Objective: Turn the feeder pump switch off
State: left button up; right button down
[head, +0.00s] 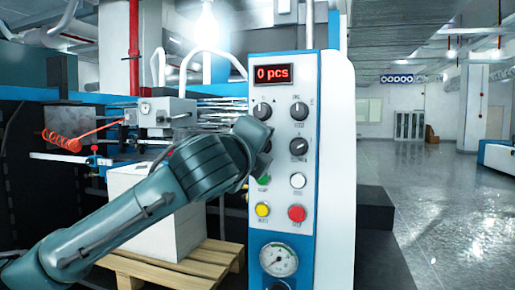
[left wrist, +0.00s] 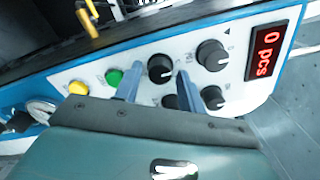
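A blue and white control panel (head: 309,185) carries a red "0 pcs" display (head: 272,74) and several black rotary knobs. Labels are too small to read, so I cannot tell which knob is the feeder pump switch. My left gripper (left wrist: 158,74) is open in the left wrist view, its fingers on either side of the lower-left black knob (left wrist: 160,66), with small gaps seeming to remain. In the head view my wrist mostly hides this knob. The upper-left knob (left wrist: 211,55) is beside one finger. My right gripper is not in view.
Below the knobs are a green button (left wrist: 113,77), a white button (head: 297,180), a yellow button (head: 262,210), a red button (head: 296,213) and a gauge (head: 279,259). A paper stack (head: 160,235) on a wooden pallet (head: 205,262) stands left.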

pick_arm(q)
jog(key=shift+o, duration=0.7)
jog(key=b+v, duration=0.1)
jog(key=v, duration=1.2)
jog(key=shift+b, duration=0.35)
jog(key=shift+s, duration=0.1)
